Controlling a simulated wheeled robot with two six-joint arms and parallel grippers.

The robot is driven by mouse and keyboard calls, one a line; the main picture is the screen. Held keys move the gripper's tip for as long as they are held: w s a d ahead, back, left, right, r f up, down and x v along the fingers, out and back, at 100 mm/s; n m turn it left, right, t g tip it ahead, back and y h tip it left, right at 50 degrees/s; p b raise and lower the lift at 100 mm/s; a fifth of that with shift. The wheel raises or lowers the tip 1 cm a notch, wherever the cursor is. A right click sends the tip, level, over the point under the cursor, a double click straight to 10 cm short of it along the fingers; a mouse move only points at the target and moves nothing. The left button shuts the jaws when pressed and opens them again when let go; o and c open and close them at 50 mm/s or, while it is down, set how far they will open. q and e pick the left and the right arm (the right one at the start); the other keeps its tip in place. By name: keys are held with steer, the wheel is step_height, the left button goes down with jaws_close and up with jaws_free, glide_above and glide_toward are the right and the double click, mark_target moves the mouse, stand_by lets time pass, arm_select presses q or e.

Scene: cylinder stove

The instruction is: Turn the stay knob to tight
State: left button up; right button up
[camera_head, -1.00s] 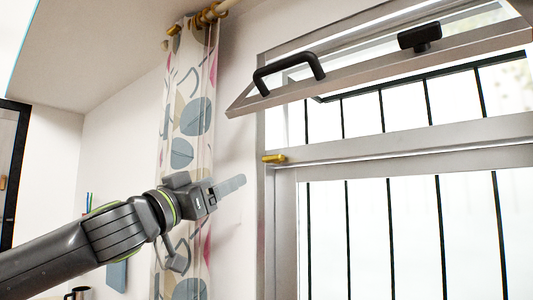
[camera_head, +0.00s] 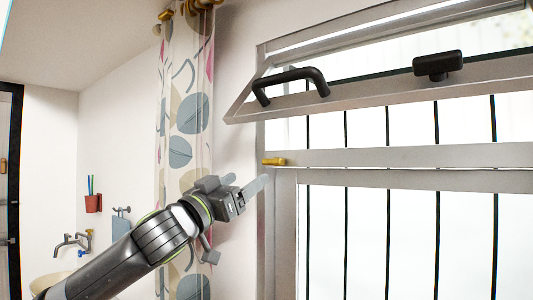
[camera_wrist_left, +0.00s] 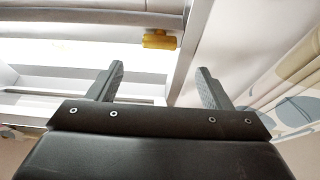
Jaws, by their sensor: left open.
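A small brass-yellow knob (camera_head: 274,161) sits on the left side of the window frame, below the tilted-open sash (camera_head: 390,92). It also shows in the left wrist view (camera_wrist_left: 160,40), beyond and roughly centred between the fingertips. I cannot read its tight or loose position. My left gripper (camera_head: 247,181) is just below and left of the knob in the head view, apart from it. In the left wrist view the left gripper (camera_wrist_left: 160,68) is open, with nothing between its two fingers. My right gripper is not in view.
The sash carries a black handle (camera_head: 290,82) and a black T-shaped knob (camera_head: 438,66) and juts out above the brass knob. A patterned curtain (camera_head: 183,120) hangs left of the window. Dark vertical bars (camera_head: 391,230) stand behind the window. A red cup (camera_head: 93,203) is on the far wall.

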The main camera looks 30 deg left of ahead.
mark_target(270, 163)
arm_select(q)
steer(key=p+x, duration=0.5)
steer(key=x, duration=0.2)
steer(key=shift+w+r+p, duration=0.2)
steer(key=shift+p, duration=0.1)
steer(key=shift+w+d+r+p, duration=0.15)
steer(key=shift+w+p, duration=0.25)
steer(key=shift+w, duration=0.35)
steer(key=shift+c, duration=0.4)
